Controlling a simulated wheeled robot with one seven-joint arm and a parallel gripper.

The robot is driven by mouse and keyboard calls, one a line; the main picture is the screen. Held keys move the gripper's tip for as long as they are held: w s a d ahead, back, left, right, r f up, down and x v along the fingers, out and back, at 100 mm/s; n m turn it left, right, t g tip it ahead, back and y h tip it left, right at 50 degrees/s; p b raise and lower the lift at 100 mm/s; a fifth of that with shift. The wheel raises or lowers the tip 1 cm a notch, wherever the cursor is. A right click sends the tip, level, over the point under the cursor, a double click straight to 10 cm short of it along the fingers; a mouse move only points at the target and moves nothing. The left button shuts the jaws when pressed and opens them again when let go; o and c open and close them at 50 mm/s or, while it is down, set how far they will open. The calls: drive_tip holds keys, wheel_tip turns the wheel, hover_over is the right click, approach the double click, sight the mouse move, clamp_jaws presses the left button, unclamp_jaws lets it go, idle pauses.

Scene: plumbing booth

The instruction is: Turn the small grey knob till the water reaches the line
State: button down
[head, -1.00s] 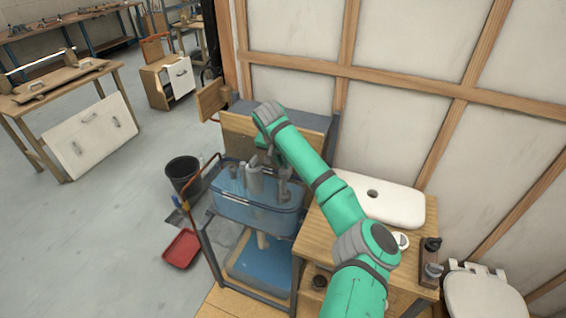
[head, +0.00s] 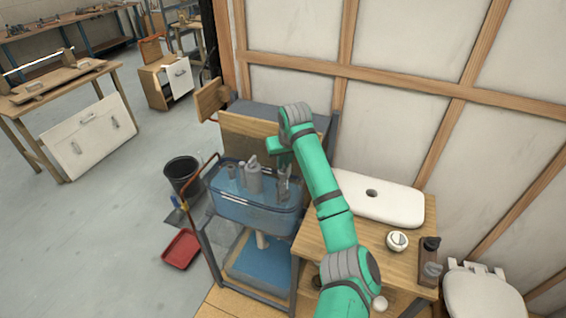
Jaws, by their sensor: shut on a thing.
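A clear blue-tinted tank (head: 255,219) stands open-topped on a metal stand in the middle of the head view. Grey fittings stand up in it: a thick central column (head: 253,180) and a slimmer upright part (head: 285,186) at its right. My gripper (head: 284,168) points down over the right-hand part, below my green wrist, and is shut. The small grey knob is hidden or too small to make out at the jaws. Blue water shows in the tank, but I cannot tell its level against the line.
A wooden bench right of the tank holds a white lid (head: 385,197) and a round white item (head: 397,240). A dark bottle (head: 430,258) is beside them. A black bucket (head: 182,175) and red tray (head: 181,249) are left of the tank. Open floor lies further left.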

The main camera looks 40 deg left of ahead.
drive_tip(key=shift+d+n, duration=0.1)
drive_tip(key=shift+n, duration=0.3)
drive_tip(key=c, duration=1.8)
unclamp_jaws()
drive_tip(key=v, duration=1)
drive_tip(key=shift+w+d+r, duration=0.1)
drive_tip(key=shift+d+r, duration=0.1)
drive_tip(key=shift+r, duration=0.2)
drive_tip(key=shift+w, duration=0.1)
